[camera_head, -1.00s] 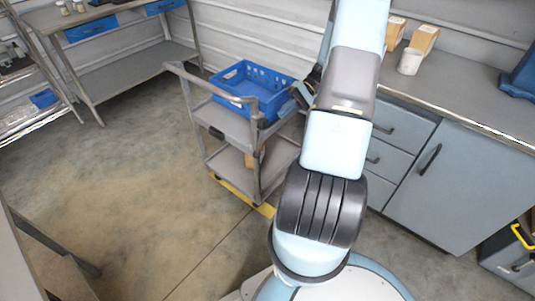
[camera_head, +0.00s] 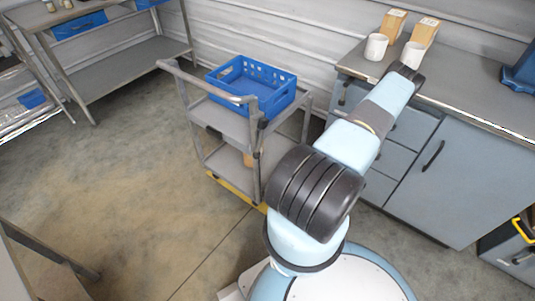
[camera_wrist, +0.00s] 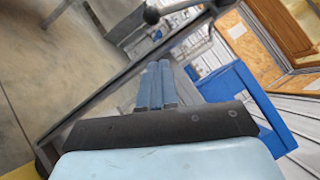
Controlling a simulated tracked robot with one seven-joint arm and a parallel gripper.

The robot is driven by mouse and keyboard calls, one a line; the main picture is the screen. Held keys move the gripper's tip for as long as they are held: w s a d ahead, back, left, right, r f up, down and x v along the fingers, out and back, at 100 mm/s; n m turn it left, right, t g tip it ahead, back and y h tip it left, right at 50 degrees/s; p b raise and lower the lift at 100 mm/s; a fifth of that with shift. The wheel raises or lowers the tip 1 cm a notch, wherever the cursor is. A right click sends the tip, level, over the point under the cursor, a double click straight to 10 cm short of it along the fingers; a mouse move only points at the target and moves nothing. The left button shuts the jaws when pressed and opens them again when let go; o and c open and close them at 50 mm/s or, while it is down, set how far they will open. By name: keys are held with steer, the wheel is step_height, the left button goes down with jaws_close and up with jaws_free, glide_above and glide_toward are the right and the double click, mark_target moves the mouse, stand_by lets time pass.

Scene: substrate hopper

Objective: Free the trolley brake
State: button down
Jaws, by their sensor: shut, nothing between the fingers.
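The grey trolley (camera_head: 225,122) stands on the floor left of my arm in the head view, with a blue crate (camera_head: 238,88) on its top shelf. In the wrist view my gripper (camera_wrist: 158,68) is shut and empty, its fingers pointing up the picture. A grey frame bar (camera_wrist: 110,88) runs diagonally past the fingers. The blue crate also shows at right (camera_wrist: 235,85).
A grey counter (camera_head: 460,90) with drawers stands to the right, bearing white mugs (camera_head: 376,47) and small boxes (camera_head: 392,24). A workbench (camera_head: 120,60) stands at the back left. Yellow floor marking (camera_head: 236,191) lies by the trolley. The floor left of the trolley is clear.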

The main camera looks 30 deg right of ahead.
steer(key=shift+s+a+f+m+t, duration=0.1)
steer(key=shift+s+f+m+t, duration=0.1)
steer(key=shift+f+m+t, duration=0.6)
steer(key=shift+f+n, duration=0.15)
steer(key=shift+n, duration=0.15)
steer(key=s+a+x, duration=0.1)
steer(key=s+x, duration=0.1)
steer(key=x, duration=1)
steer(key=shift+a+r, duration=0.4)
steer(key=shift+r, duration=0.1)
steer(key=shift+w, duration=0.15)
